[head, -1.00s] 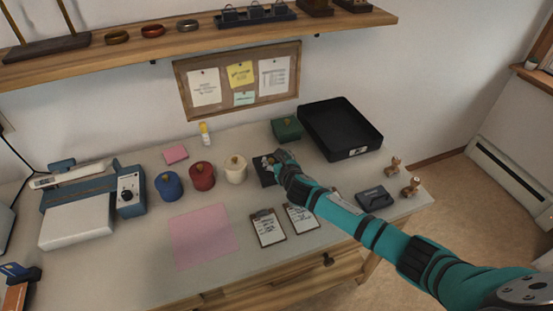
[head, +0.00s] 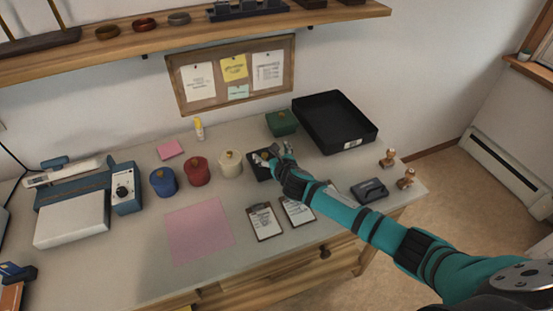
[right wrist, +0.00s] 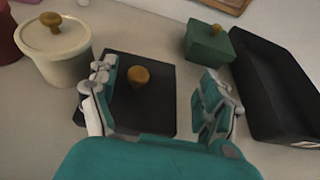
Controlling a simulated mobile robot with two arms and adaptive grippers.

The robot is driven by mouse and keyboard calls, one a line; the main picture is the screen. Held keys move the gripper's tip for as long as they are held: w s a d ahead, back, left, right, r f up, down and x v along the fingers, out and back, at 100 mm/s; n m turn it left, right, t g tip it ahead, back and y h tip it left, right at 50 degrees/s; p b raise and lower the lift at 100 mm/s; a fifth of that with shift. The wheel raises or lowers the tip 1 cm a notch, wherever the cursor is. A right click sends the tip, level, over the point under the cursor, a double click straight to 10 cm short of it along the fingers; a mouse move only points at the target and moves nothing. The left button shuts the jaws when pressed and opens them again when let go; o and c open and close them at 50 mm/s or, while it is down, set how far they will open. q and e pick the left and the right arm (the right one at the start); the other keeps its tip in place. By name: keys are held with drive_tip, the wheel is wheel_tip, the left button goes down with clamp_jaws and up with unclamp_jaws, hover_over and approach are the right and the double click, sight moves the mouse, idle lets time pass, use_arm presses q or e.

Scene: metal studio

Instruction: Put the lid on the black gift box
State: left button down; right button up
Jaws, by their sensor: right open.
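The black lid (right wrist: 150,108) with its gold knob (right wrist: 138,77) lies flat in the right wrist view. A dark edge shows under its left front corner, seemingly the black gift box (right wrist: 79,118), but most of what is beneath is hidden. In the head view the black square (head: 258,174) lies at the tip of my right arm. My right gripper (right wrist: 162,88) is open, its fingers spread wide. The left finger is close beside the knob and the right finger stands clear of it. My left gripper is not in view.
A cream pot (head: 230,164), red pot (head: 197,171) and blue pot (head: 164,182) stand left. A green box (head: 281,123) and black tray (head: 347,140) stand behind. Clipboards (head: 264,222) and a pink sheet (head: 198,230) lie in front.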

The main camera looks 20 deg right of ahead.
drive_tip(key=v, duration=1.1)
drive_tip(key=shift+s, duration=0.35)
